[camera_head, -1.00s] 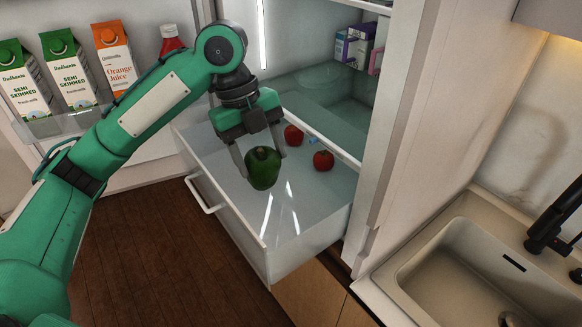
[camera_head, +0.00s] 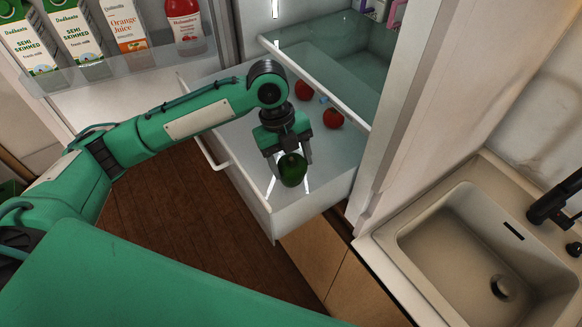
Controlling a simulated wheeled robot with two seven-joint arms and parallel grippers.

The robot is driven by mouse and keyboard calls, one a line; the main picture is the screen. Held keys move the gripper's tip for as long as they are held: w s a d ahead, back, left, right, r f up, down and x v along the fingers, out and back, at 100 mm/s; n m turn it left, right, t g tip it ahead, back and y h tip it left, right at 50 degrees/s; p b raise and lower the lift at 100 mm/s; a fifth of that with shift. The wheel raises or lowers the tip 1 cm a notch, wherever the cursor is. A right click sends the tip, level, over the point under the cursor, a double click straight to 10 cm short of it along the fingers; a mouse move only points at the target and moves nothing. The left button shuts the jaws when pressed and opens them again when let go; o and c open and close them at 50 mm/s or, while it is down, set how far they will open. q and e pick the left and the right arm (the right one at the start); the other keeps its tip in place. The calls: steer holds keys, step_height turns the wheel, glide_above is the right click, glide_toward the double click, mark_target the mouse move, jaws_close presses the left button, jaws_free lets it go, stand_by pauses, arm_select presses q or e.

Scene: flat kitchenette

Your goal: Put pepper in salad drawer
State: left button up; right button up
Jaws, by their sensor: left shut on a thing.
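A dark green pepper (camera_head: 293,170) is held between the fingers of my left gripper (camera_head: 291,166), which points down. The pepper is over the front part of the open salad drawer (camera_head: 234,143), within its walls in this view. I cannot tell whether it touches the drawer floor. Two red round items, which look like tomatoes, lie farther back in the drawer: one tomato (camera_head: 304,91) at the left and another tomato (camera_head: 333,118) at the right. My right gripper is out of view.
A glass shelf with a white front edge (camera_head: 310,80) overhangs the drawer's back. Cartons (camera_head: 74,33) and a red bottle (camera_head: 184,24) stand in the fridge door at the left. A sink (camera_head: 460,245) with a black tap (camera_head: 556,200) is at the right.

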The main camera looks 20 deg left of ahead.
mark_target(291, 174)
arm_select(q)
step_height(291, 174, down, 4)
steer(key=shift+r+p, duration=0.15)
steer(key=shift+p, duration=0.5)
steer(key=shift+f, duration=0.4)
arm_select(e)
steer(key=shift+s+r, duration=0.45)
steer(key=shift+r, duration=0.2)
arm_select(q)
steer(key=o, duration=1)
steer(key=shift+f, duration=0.1)
